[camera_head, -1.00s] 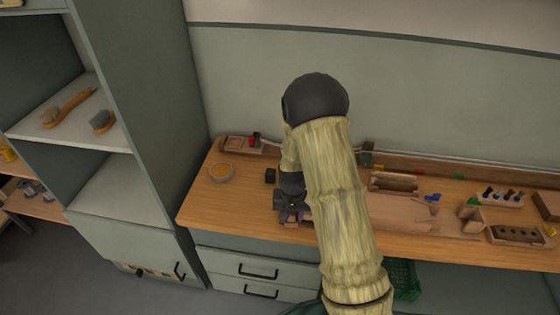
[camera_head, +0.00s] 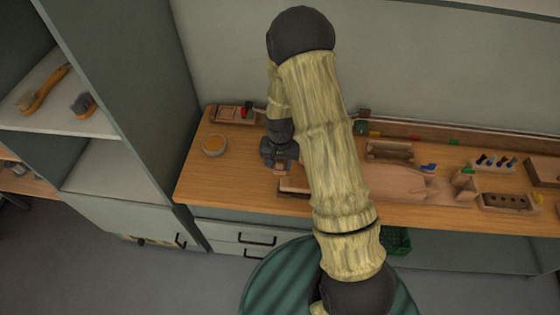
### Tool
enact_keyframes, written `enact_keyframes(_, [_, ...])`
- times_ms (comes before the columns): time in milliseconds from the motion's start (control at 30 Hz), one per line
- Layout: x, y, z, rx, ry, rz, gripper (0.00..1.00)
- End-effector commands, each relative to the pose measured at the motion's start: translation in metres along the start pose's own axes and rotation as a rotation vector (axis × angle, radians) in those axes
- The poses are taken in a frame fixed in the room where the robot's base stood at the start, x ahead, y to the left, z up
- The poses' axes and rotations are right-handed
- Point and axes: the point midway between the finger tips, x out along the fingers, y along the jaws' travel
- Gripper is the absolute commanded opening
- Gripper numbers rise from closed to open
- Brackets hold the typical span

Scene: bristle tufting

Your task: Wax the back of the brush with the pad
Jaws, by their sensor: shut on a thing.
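My gripper (camera_head: 281,164) points down over the left part of the workbench. It is shut on a small brownish thing that seems to be the pad, mostly hidden by the fingers. Just below and right of it lies a flat wooden piece (camera_head: 293,187) near the bench's front edge, partly behind my arm. It may be the brush, but I cannot tell, nor whether the pad touches it. A round dish (camera_head: 214,146) with an amber filling, perhaps the wax, stands left of my gripper.
A small wooden tray (camera_head: 231,115) stands at the back left of the workbench (camera_head: 195,185). Right of my arm are a wooden cradle (camera_head: 389,150), a rack with dark pegs (camera_head: 492,162) and a block with holes (camera_head: 508,202). Two brushes lie on the left shelf (camera_head: 60,122).

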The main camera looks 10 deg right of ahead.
Motion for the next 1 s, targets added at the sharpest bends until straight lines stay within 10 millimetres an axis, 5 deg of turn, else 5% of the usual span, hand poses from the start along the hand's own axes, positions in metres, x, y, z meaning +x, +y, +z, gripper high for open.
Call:
enact_keyframes(867, [0.079, -0.002, 0.001, -0.004, -0.001, 0.0, 0.2])
enact_keyframes(1000, [0.075, 0.006, -0.001, -0.008, 0.0, 0.0, 0.17])
